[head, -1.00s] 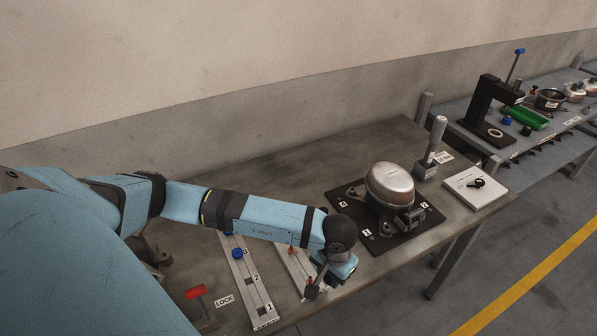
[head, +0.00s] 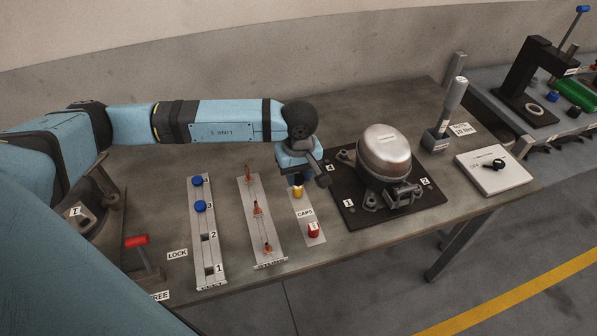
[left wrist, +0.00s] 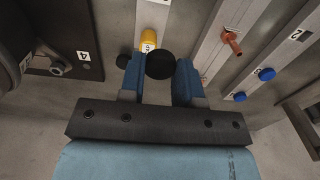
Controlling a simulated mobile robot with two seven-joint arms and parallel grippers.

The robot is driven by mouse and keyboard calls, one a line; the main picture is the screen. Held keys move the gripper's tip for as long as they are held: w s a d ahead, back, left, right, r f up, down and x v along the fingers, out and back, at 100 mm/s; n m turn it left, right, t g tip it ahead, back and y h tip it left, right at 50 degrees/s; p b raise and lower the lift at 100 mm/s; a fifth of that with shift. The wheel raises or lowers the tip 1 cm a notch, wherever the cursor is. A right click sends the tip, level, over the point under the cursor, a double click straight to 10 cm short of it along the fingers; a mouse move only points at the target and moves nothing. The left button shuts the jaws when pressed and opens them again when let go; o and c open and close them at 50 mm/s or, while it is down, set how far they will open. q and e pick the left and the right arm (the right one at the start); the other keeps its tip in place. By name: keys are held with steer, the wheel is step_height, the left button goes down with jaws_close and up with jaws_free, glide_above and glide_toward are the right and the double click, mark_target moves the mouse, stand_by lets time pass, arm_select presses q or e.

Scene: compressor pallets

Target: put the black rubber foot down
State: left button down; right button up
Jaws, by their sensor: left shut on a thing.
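The black rubber foot (left wrist: 160,65) shows as a dark round piece between the two blue fingers of my left gripper (left wrist: 160,80) in the left wrist view. The gripper is shut on it. In the head view my left gripper (head: 298,172) hangs at the back end of the caps strip (head: 307,238), just behind the yellow cap (head: 297,192). The foot is mostly hidden there by the gripper, and I cannot tell whether it touches the surface. The compressor (head: 385,153) stands on a black plate (head: 350,212) to the right. My right gripper is not in view.
A red cap (head: 313,230) sits at the strip's front. To the left are a strip with copper pieces (head: 257,207), a numbered strip with blue pieces (head: 204,240) and a red-handled lock (head: 137,242). A white plate (head: 492,180) lies at right. Bare table lies behind the strips.

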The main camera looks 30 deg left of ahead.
arm_select(q)
steer(key=w+a+r+n+b, duration=0.45)
steer(key=n+b, duration=0.25)
steer(key=n, duration=0.5)
step_height(320, 180, up, 6)
steer(key=n+b, duration=0.6)
steer(key=n, duration=0.4)
glide_above(285, 182)
step_height(285, 182, down, 15)
steer(key=shift+w+f+b, duration=0.1)
steer(key=shift+f+b, duration=0.1)
steer(key=shift+b, duration=0.15)
steer(key=shift+f, duration=2.3)
steer(key=shift+f+b, duration=0.15)
steer(key=shift+b, duration=0.15)
steer(key=c, duration=0.8)
jaws_free()
